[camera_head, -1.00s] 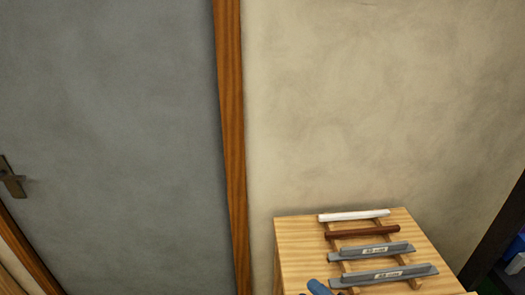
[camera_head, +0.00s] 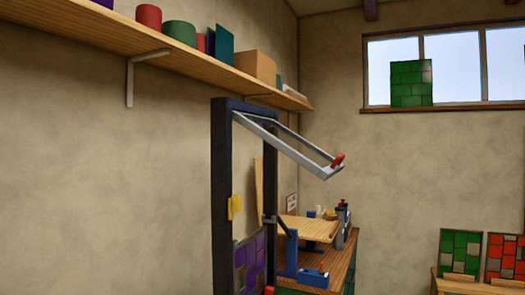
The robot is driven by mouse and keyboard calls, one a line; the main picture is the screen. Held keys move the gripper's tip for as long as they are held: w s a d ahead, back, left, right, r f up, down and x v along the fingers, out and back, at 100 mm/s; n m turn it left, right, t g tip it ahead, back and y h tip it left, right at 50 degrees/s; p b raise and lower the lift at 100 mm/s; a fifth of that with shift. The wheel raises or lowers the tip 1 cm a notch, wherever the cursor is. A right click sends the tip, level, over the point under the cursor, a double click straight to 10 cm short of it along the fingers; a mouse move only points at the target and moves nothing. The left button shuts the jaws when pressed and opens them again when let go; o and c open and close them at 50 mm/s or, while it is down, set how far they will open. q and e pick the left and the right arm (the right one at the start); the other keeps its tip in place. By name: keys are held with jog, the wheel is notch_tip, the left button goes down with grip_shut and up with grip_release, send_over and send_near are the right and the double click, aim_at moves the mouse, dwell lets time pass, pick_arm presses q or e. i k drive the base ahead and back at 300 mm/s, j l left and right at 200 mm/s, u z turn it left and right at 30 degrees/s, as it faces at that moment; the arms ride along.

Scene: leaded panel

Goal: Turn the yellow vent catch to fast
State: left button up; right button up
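A yellow catch (camera_head: 234,206) sits partway up the left post of a tall dark frame (camera_head: 221,160). It is small in the picture, and I cannot read its setting or any marking. A light grey vent sash (camera_head: 290,145) is tilted out from the top of this frame, sloping down to the right. A red knob (camera_head: 338,161) is at its lower end. A purple leaded panel (camera_head: 248,262) fills the lower part of the frame. Neither of my grippers is in view.
A wooden shelf (camera_head: 190,62) with pots and boxes runs along the left wall. A workbench (camera_head: 335,270) with a blue clamp stand (camera_head: 292,255) and bottles stands behind the frame. Green (camera_head: 460,252) and red (camera_head: 503,258) leaded panels lean at right. A window (camera_head: 455,65) is high at back.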

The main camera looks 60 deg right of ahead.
aim_at(234, 202)
jog(key=k+l+z, duration=0.2)
jog(key=k, duration=0.45)
jog(key=j+z, duration=0.15)
jog(key=z, duration=1.45)
jog(key=i+j+z, duration=0.15)
jog(key=j, duration=0.25)
jog(key=j+z, duration=0.15)
jog(key=j, duration=0.25)
